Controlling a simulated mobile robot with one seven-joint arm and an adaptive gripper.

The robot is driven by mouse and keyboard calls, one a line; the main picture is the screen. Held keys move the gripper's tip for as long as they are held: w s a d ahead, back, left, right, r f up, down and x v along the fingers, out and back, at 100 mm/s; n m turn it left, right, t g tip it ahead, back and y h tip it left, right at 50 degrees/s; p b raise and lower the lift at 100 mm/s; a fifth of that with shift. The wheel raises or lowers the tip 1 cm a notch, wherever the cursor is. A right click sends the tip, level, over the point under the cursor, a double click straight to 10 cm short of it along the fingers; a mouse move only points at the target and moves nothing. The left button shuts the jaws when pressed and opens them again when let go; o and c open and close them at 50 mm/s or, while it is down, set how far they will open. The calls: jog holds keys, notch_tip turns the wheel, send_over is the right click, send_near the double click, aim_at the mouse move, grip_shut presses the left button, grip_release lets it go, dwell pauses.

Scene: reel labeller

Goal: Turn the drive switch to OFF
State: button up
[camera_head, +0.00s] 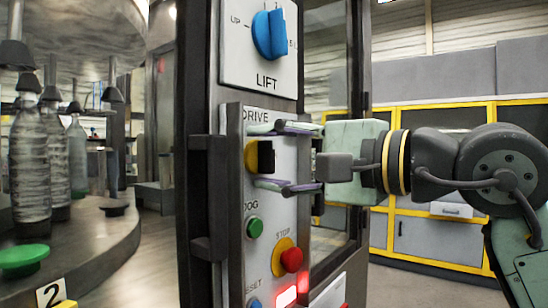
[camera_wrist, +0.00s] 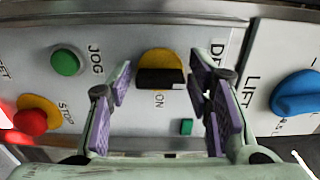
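The DRIVE switch is a yellow round plate with a black bar handle (camera_wrist: 160,79) on the grey control panel (camera_head: 280,180). The switch also shows in the head view (camera_head: 251,157), below the word DRIVE. In the wrist view the bar lies level, with ON printed beside it. The OFF mark cannot be made out. My gripper (camera_head: 260,157) is open in front of the panel, with one finger above and one below the switch. In the wrist view its purple-padded fingers stand on either side of the bar, with a gap to each side.
The blue LIFT knob (camera_head: 269,34) sits above. The green JOG button (camera_head: 254,228) and red STOP button (camera_head: 291,260) sit below. A small green square (camera_wrist: 186,127) is beside the switch. A round table with bottles (camera_head: 30,165) stands at left.

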jog(key=v, duration=1.2)
dwell(0.3)
